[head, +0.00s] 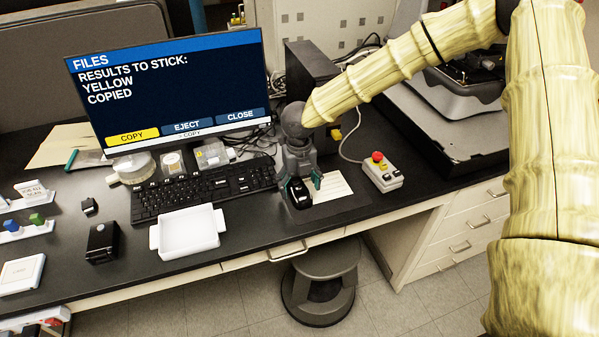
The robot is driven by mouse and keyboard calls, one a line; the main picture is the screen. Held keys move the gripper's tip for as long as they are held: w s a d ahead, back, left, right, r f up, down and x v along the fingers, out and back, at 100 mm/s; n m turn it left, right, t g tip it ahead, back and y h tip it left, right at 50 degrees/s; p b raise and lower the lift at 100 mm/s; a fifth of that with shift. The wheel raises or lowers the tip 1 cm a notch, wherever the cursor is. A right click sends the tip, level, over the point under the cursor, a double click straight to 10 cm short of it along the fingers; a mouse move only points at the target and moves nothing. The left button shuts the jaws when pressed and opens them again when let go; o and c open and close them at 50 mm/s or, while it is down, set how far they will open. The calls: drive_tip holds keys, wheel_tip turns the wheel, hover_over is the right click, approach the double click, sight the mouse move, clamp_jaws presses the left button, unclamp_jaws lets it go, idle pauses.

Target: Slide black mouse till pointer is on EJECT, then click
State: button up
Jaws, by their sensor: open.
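The gripper hides the mouse's far part. The monitor (170,85) reads "FILES, RESULTS TO STICK: YELLOW COPIED". Along its bottom are a yellow COPY button (132,137) and blue EJECT (187,126) and CLOSE (240,115) buttons. COPY is the highlighted one, and the strip below also reads COPY. I cannot make out a separate pointer arrow.
The black keyboard (205,190) lies left of the mouse. A white tray (188,234) stands in front of it. A white paper (330,188) lies right of the mouse, and a box with a red button (381,171) stands further right. Some dark mat is clear in front.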

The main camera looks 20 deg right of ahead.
sight(322, 189)
drive_tip(key=shift+f, duration=0.75)
drive_tip(key=c, duration=1.4)
drive_tip(key=shift+w+d+p, duration=0.1)
drive_tip(key=shift+d+p, duration=1.75)
drive_tip(key=shift+d, duration=1.9)
drive_tip(key=o, duration=1.4)
drive_tip(key=shift+c, duration=0.4)
